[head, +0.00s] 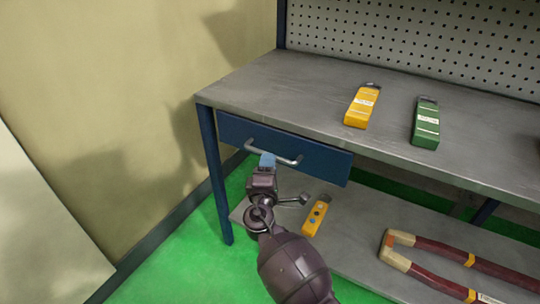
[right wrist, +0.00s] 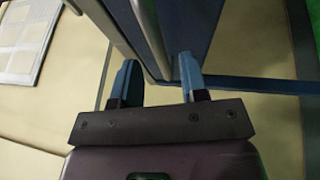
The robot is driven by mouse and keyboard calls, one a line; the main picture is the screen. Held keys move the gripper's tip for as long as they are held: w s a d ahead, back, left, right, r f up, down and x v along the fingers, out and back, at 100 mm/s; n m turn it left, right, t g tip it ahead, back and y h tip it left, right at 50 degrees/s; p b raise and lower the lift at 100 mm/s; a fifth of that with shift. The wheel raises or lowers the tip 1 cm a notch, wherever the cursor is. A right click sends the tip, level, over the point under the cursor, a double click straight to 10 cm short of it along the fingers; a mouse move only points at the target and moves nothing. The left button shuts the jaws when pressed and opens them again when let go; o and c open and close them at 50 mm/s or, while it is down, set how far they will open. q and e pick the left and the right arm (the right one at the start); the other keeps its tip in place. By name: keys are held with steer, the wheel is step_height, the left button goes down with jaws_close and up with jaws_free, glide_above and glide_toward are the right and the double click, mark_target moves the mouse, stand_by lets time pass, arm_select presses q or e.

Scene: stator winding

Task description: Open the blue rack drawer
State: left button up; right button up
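The blue rack drawer (head: 325,162) sits under the worktop at the left end of the bench and looks shut. Its grey bar handle (head: 287,160) runs across the front. My left gripper is in neither view.
The grey worktop (head: 290,85) holds a yellow tool (head: 362,106) and a green one (head: 426,123). On the lower shelf (head: 350,225) lie a yellow device (head: 317,215) and a red-handled tool (head: 430,275). A blue leg (head: 214,175) stands left of the drawer.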

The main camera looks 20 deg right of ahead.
steer(key=shift+x, duration=1.95)
jaws_close()
